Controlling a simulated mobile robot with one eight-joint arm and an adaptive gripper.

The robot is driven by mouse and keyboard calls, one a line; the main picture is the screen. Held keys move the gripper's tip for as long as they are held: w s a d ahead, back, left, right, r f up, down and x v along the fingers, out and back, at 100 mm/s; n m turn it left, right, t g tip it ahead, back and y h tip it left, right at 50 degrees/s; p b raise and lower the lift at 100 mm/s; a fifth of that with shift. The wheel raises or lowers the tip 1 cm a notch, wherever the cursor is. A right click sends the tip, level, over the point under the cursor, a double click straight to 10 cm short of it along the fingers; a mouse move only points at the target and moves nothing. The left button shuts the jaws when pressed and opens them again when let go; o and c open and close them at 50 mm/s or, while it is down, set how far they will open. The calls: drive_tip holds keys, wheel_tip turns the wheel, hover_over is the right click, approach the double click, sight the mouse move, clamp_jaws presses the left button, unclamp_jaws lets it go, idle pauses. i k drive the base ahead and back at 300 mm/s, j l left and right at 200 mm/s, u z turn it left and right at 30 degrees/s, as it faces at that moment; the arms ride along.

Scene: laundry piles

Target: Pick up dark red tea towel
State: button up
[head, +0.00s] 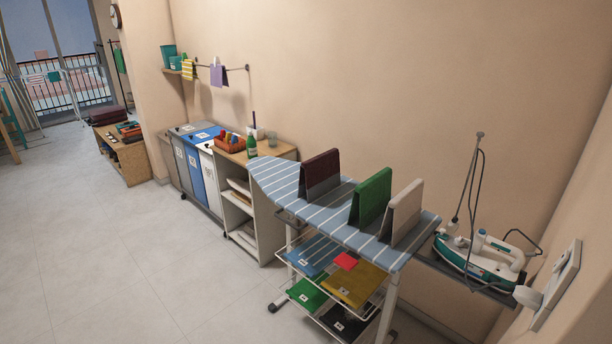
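A dark red folded cloth (320,170), which looks like the tea towel, stands upright like a tent on the left part of the striped ironing board (275,178). Its lower part looks greyer. A green folded cloth (370,196) and a beige one (402,210) stand to its right on the same board, with gaps between them. Another dark red folded pile (108,115) lies on a low wooden bench far at the left. My gripper is not in view.
A steam iron (478,258) with a cord sits on a rest at the board's right end, near a wall socket (557,285). Wire shelves with folded cloths are under the board. Bins (200,165) and a cabinet stand along the wall. The floor (120,250) at left is clear.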

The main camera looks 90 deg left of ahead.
sight(319, 175)
drive_tip(key=u, duration=2.95)
drive_tip(key=i+j+z, duration=0.2)
drive_tip(key=i, duration=0.2)
drive_tip(key=i+j+z, duration=0.15)
drive_tip(key=i+j, duration=0.2)
drive_tip(key=i+j+z, duration=0.2)
drive_tip(key=i+j, duration=0.15)
drive_tip(key=i+j+z, duration=0.15)
drive_tip(key=i+j, duration=0.25)
drive_tip(key=i+j+z, duration=0.2)
drive_tip(key=i+j, duration=0.2)
drive_tip(key=i+j+z, duration=0.15)
drive_tip(key=i+j, duration=0.15)
drive_tip(key=j, duration=0.25)
drive_tip(key=i+j+z, duration=0.2)
drive_tip(key=j, duration=0.35)
drive_tip(key=i+j+z, duration=0.15)
drive_tip(key=i+j, duration=0.15)
drive_tip(key=j, duration=0.25)
